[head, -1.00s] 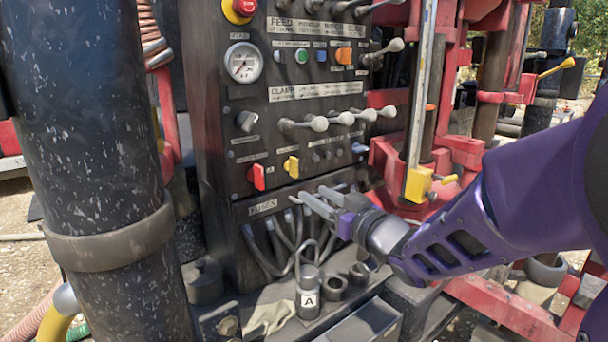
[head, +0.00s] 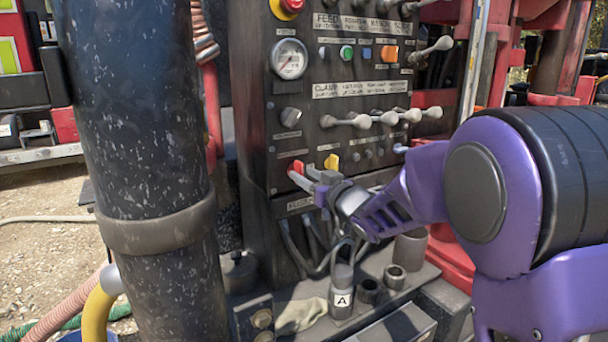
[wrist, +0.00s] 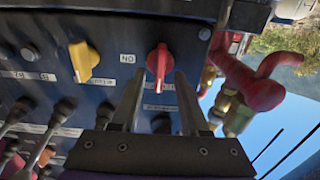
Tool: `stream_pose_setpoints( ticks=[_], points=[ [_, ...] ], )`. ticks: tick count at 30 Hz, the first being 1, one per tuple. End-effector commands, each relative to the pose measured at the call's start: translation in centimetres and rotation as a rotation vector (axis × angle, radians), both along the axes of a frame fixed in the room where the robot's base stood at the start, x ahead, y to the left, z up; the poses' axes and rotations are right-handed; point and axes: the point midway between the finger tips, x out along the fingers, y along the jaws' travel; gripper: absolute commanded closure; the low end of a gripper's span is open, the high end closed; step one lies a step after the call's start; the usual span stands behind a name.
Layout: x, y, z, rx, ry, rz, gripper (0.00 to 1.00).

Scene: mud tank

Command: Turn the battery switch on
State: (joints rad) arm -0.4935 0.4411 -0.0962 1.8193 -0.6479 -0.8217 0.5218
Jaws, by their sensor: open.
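A red rotary switch (head: 297,167) sits low on the dark control panel (head: 284,100), left of a yellow switch (head: 331,161). In the wrist view, the red switch (wrist: 160,62) has an "ON" label (wrist: 127,58) beside it; its other label is too small to read. The yellow switch (wrist: 83,61) is to its left there. My gripper (head: 305,173) is open at the red switch. In the wrist view, my gripper's fingertips (wrist: 159,80) lie on either side of the red handle's lower end. I cannot tell whether they touch it.
Levers (head: 376,119) stick out from the panel above my gripper. Hoses and a bottle marked A (head: 342,292) are below it. A thick dark column (head: 140,120) stands at the left. Red pipework (wrist: 262,82) is right of the switch in the wrist view.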

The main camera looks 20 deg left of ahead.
Motion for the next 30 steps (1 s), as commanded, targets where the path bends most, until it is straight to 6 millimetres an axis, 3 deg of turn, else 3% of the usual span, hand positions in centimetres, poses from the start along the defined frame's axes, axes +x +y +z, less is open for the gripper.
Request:
stream_pose_setpoints(
  ticks=[14,21,30],
  points=[
    [0.93,1.07,-0.02,0.000,0.001,-0.001,0.55],
    [0.92,1.05,-0.01,-0.001,0.001,-0.001,0.98],
    [0.91,1.04,-0.01,0.000,0.001,-0.001,1.00]
  ],
)
